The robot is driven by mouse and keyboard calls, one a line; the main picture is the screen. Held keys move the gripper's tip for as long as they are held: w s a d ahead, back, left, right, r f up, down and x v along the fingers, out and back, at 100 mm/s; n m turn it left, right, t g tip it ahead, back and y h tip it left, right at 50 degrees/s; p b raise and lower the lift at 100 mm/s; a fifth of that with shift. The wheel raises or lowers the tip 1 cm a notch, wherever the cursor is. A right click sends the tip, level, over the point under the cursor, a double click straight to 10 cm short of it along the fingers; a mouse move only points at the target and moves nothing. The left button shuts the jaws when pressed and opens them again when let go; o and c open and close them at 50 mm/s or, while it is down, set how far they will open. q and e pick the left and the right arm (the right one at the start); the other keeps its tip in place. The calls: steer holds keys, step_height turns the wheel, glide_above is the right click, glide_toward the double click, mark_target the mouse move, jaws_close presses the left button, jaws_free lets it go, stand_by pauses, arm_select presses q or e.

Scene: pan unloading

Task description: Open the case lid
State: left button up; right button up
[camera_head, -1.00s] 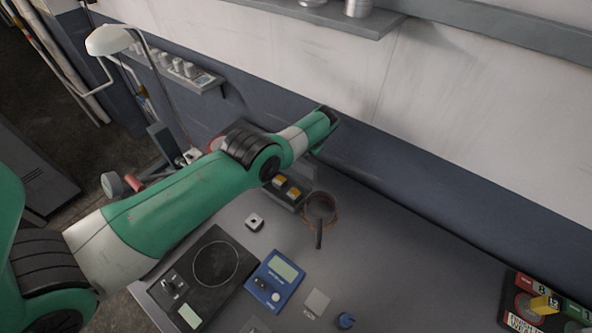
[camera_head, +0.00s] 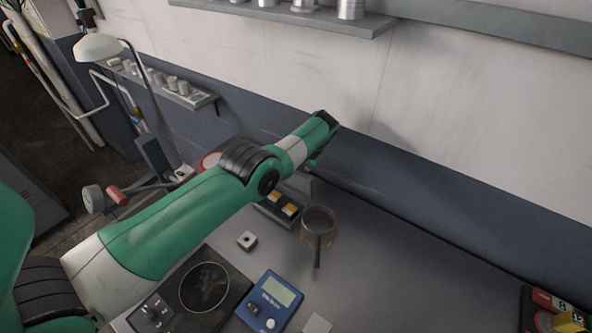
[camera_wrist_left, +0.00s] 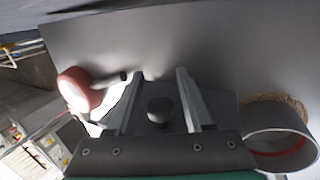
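A small dark case (camera_head: 268,216) with orange-yellow blocks in it stands on the bench beneath my left arm in the head view. A grey panel (camera_head: 300,184) rises behind it; I cannot tell if it is the lid. My left gripper (camera_wrist_left: 155,78) shows in the left wrist view with two fingers apart. A round dark knob (camera_wrist_left: 160,110) on a dark surface shows between the fingers, and I cannot tell whether they touch it. In the head view the left fingertips are hidden by the arm. My right gripper is not in view.
A pan (camera_head: 318,222) stands close right of the case; it also shows in the wrist view (camera_wrist_left: 280,135). A red round object (camera_wrist_left: 80,90) is left of the fingers.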

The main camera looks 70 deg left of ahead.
arm_select(q)
steer(key=shift+o, duration=0.3)
steer(key=shift+r, duration=0.1)
steer(key=shift+w+d+r+p, duration=0.1)
steer(key=shift+r+p, duration=0.2)
steer(key=shift+p, duration=0.1)
steer(key=p+v, duration=0.9)
steer(key=v, duration=0.2)
steer(key=shift+f, duration=0.15)
